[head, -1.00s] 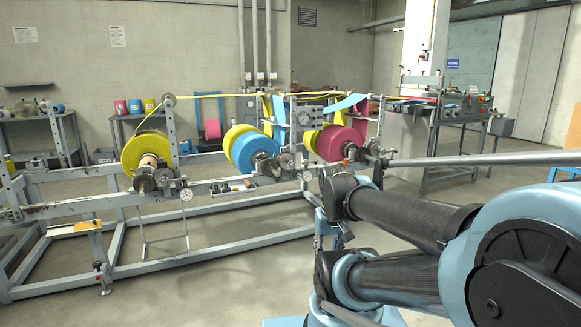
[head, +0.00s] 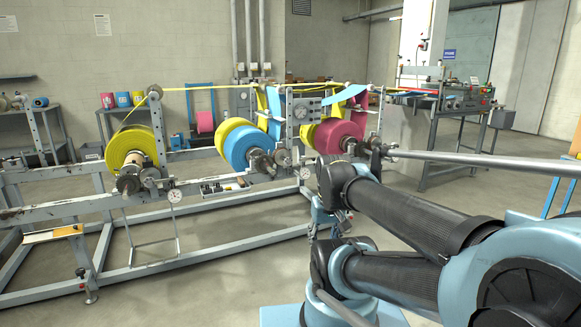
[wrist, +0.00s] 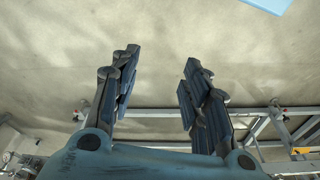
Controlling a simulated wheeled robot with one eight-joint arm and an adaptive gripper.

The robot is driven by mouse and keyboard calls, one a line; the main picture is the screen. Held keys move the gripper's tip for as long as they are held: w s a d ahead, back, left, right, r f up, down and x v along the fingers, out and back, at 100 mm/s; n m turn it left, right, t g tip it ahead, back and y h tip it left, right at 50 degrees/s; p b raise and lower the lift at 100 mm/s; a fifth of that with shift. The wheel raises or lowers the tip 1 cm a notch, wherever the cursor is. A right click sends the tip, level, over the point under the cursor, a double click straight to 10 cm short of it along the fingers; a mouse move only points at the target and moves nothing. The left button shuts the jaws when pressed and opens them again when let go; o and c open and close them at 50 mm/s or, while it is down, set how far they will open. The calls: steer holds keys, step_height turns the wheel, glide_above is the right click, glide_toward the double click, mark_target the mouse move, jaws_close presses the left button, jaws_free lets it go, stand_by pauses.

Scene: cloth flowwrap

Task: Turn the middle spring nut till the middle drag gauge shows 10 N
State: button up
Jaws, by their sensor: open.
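The middle unwind station carries a blue roll (head: 243,146) with a yellow one behind it. Its hub and brake parts, where the spring nut sits, show at the roll's right (head: 282,158); the nut itself is too small to pick out. The middle drag gauge (head: 305,172) is a small round white dial below and right of the hub; its reading is not legible. My gripper (wrist: 160,65) is open and empty in the wrist view, with bare floor between its fingers. In the head view my arm hides most of it, to the right of the middle gauge.
The left station has a yellow roll (head: 128,148) and its own dial (head: 174,196). A magenta roll (head: 333,136) stands at the right station, close beyond my arm. A low grey frame (head: 200,246) runs along the floor below the stations. Open floor lies in front of it.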

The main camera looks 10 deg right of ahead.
steer(key=w+a+r+n+t+y, duration=0.1)
steer(key=w+a+r, duration=0.15)
steer(key=w, duration=0.45)
steer(key=w+a+r+n+t+y, duration=0.1)
steer(key=w+a+r+y, duration=0.15)
steer(key=w, duration=0.45)
steer(key=w+a+r+n+t+y, duration=0.1)
steer(key=w+a+r, duration=0.15)
steer(key=w, duration=0.45)
steer(key=w+r+n+t+y, duration=0.1)
steer(key=w+r+t, duration=0.1)
steer(key=w, duration=0.9)
steer(key=w+r+n+t+y, duration=0.1)
steer(key=w+t+y, duration=0.1)
steer(key=w, duration=0.9)
steer(key=t+h, duration=0.2)
steer(key=t, duration=0.6)
glide_toward(289, 162)
steer(key=x, duration=0.8)
steer(key=shift+w+f, duration=0.1)
steer(key=shift+w, duration=0.1)
jaws_close()
